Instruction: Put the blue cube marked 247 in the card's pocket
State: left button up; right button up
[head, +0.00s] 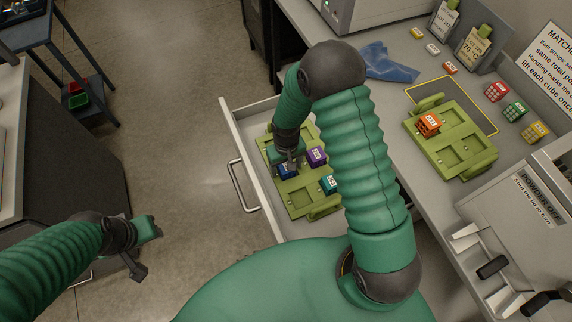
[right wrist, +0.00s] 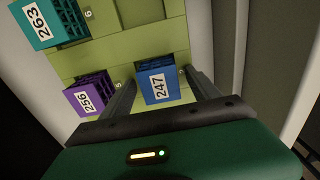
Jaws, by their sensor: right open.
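The blue cube marked 247 (right wrist: 157,85) sits in a green tray (head: 272,153) in the open drawer; the cube also shows in the head view (head: 287,172). My right gripper (head: 289,161) is over it, open. In the right wrist view its two fingers stand apart on either side of the cube. Whether they touch it I cannot tell.
A purple cube marked 256 (right wrist: 90,94) and a teal cube marked 263 (right wrist: 50,22) share the tray. A second green tray (head: 462,143) on the bench holds an orange cube (head: 428,125). Several cubes, a blue cloth (head: 388,65) and a powder oven (head: 520,205) are near. The drawer front (head: 247,165) is close left.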

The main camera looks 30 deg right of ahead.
jog(key=o, duration=0.4)
jog(key=shift+r, duration=0.1)
notch_tip(320, 180, up, 5)
jog(key=p, duration=0.4)
jog(key=shift+p, duration=0.3)
notch_tip(320, 180, up, 17)
jog(key=shift+f, duration=0.2)
